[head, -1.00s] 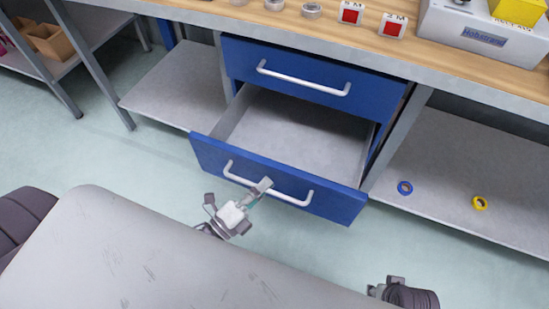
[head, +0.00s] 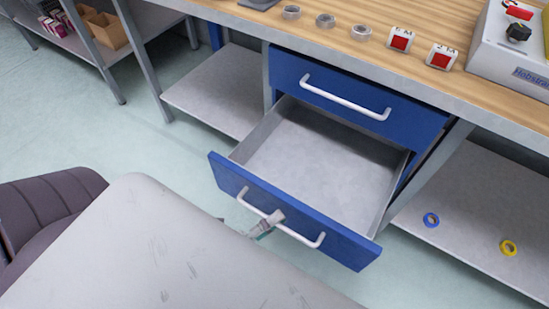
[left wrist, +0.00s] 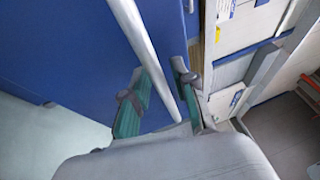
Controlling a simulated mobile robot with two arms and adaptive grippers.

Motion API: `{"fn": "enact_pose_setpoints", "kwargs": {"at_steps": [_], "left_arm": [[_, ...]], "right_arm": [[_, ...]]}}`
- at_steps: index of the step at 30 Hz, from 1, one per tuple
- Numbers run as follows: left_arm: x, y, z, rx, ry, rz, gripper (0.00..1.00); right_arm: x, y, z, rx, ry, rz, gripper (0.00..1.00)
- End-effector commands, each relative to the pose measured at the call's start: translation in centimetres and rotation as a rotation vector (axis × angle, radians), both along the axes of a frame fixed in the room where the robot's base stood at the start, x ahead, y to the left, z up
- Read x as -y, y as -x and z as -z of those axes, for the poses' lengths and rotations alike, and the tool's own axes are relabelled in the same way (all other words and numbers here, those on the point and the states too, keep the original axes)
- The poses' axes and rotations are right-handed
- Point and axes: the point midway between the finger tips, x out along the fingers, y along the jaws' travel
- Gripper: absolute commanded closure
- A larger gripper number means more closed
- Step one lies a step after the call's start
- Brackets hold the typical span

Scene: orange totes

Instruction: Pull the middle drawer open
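The blue drawer below the top one stands well open, its grey inside (head: 320,160) bare. Its blue front (head: 345,247) carries a white bar handle (head: 312,240). My left gripper (head: 272,221) is at the middle of this handle. The blue drawer front (left wrist: 75,60) fills the left of that view. The upper drawer (head: 350,97) is closed. My right gripper is not in view.
A lower shelf (head: 465,200) at right holds a blue roll (head: 431,219) and a yellow roll (head: 508,247). An empty shelf (head: 222,90) is at left. Open floor (head: 150,125) lies in front.

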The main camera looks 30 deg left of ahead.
Motion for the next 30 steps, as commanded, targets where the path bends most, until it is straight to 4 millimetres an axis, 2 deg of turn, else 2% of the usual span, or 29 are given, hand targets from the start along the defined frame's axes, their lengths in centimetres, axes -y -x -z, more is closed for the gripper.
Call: {"fn": "enact_pose_setpoints", "kwargs": {"at_steps": [9, 13, 17, 24, 30], "left_arm": [[0.0, 0.0, 0.0, 0.001, 0.0, 0.0, 0.63], [-0.4, 0.8, 0.2, -0.002, -0.001, 0.0, 0.63], [-1.3, 2.8, 0.6, -0.005, -0.002, 0.0, 0.63], [-3.4, 7.5, 1.5, -0.004, -0.002, 0.0, 0.63], [-4.6, 10.0, 2.0, -0.002, -0.001, 0.0, 0.63]], "right_arm": [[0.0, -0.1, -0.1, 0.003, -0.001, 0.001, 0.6], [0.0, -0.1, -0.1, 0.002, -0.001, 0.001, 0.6], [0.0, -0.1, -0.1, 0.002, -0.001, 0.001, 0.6], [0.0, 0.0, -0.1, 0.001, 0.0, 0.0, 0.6], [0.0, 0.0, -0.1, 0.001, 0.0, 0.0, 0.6]]}}
